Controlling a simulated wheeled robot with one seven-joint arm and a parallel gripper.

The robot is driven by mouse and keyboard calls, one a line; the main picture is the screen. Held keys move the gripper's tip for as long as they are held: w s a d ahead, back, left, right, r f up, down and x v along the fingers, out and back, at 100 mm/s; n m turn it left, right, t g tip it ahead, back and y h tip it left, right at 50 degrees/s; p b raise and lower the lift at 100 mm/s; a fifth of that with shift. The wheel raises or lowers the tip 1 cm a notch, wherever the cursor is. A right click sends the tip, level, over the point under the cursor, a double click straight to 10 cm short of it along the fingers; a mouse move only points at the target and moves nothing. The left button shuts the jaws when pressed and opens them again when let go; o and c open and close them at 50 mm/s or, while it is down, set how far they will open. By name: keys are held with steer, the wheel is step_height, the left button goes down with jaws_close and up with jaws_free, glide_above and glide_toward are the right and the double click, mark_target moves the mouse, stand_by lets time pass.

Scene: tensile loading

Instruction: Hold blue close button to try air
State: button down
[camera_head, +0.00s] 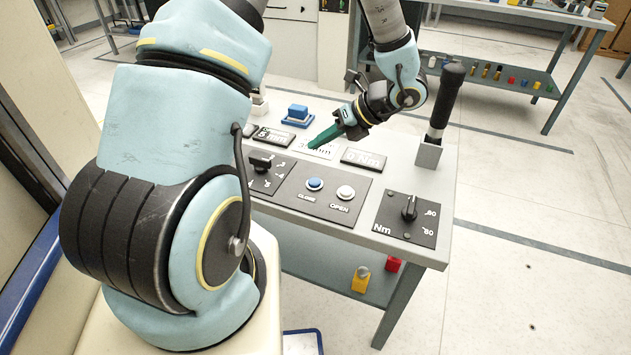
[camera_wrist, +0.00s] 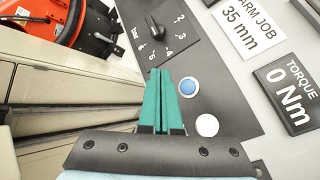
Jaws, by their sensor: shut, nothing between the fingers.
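The blue CLOSE button (camera_head: 314,184) sits on a dark panel on the bench top, left of the white OPEN button (camera_head: 345,192). In the wrist view the blue button (camera_wrist: 188,87) lies just right of the green fingertips, and the white button (camera_wrist: 207,125) is lower right. My gripper (camera_head: 312,143) has green fingers that are closed together and empty. In the wrist view its fingertips (camera_wrist: 160,72) point toward the panel beside the blue button. The fingers do not cover the button. I cannot tell how high they are above the panel.
A rotary knob (camera_head: 262,162) is left of the buttons, and another knob (camera_head: 409,208) is at the right. A torque display (camera_head: 364,158) reads 0 Nm. A black-handled tool (camera_head: 440,110) stands upright at the bench's right edge. A red machine (camera_wrist: 50,20) shows in the wrist view.

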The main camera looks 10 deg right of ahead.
steer(key=b, duration=0.6)
glide_above(319, 183)
step_height(319, 183, down, 7)
steer(key=shift+w+r, duration=0.1)
steer(key=shift+r, duration=0.1)
steer(key=shift+f, duration=0.95)
steer(key=shift+f, duration=0.1)
stand_by(0.6)
steer(key=shift+f+b, duration=0.3)
steer(key=shift+b, duration=0.05)
steer(key=shift+f+b, duration=0.3)
steer(key=shift+f, duration=0.25)
stand_by(0.6)
steer(key=shift+r, duration=0.1)
stand_by(1.4)
steer(key=shift+r+p, duration=0.9)
step_height(319, 183, up, 5)
steer(key=p, duration=0.4)
